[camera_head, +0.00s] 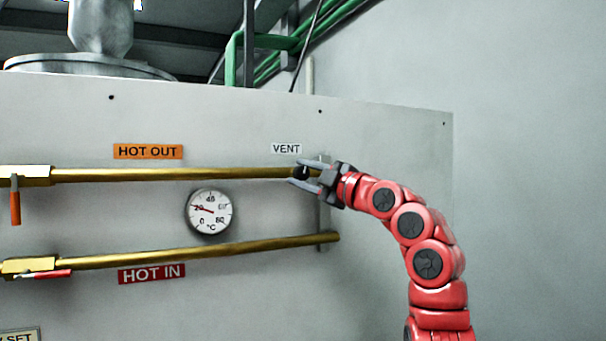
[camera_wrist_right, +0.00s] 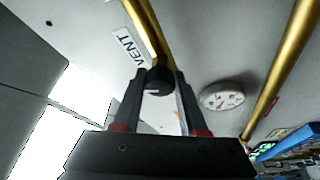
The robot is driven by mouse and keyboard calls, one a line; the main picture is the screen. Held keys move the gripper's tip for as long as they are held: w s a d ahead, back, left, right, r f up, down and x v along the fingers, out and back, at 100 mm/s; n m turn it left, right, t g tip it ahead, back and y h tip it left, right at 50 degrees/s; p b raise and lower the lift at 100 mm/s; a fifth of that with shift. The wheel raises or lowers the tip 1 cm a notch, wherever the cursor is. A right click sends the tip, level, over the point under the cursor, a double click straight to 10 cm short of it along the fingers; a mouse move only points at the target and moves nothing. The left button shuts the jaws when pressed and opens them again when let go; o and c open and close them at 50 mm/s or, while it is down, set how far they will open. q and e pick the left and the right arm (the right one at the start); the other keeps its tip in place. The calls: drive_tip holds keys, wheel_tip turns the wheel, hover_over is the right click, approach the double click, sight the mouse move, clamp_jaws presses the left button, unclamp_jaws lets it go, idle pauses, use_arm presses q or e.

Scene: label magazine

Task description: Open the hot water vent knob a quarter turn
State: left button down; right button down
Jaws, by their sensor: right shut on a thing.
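The vent knob (camera_head: 301,173) is small, round and black. It sits at the right end of the upper brass pipe (camera_head: 180,174), below the white VENT label (camera_head: 286,149). My right gripper (camera_head: 303,173) reaches it from the right, with one finger above and one below, shut on it. In the right wrist view the knob (camera_wrist_right: 159,80) lies between the two fingertips, next to the VENT label (camera_wrist_right: 130,46). The fingers hide part of the knob, and I cannot tell how far it is turned. My left gripper is not in view.
A round dial gauge (camera_head: 210,211) is mounted below the upper pipe. The lower brass pipe (camera_head: 190,252) runs above the HOT IN label (camera_head: 152,273). An orange-handled valve (camera_head: 15,207) hangs at the far left. The panel's right part (camera_head: 420,150) is bare.

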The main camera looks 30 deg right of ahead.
drive_tip(key=shift+r, duration=0.1)
drive_tip(key=shift+c, duration=2.3)
unclamp_jaws()
drive_tip(key=shift+s, duration=0.1)
drive_tip(key=shift+s+d+f+b, duration=0.1)
drive_tip(key=shift+s+f+b, duration=0.15)
drive_tip(key=shift+b, duration=0.1)
drive_tip(key=b+v, duration=0.8)
drive_tip(key=v, duration=0.8)
drive_tip(key=shift+s, duration=0.3)
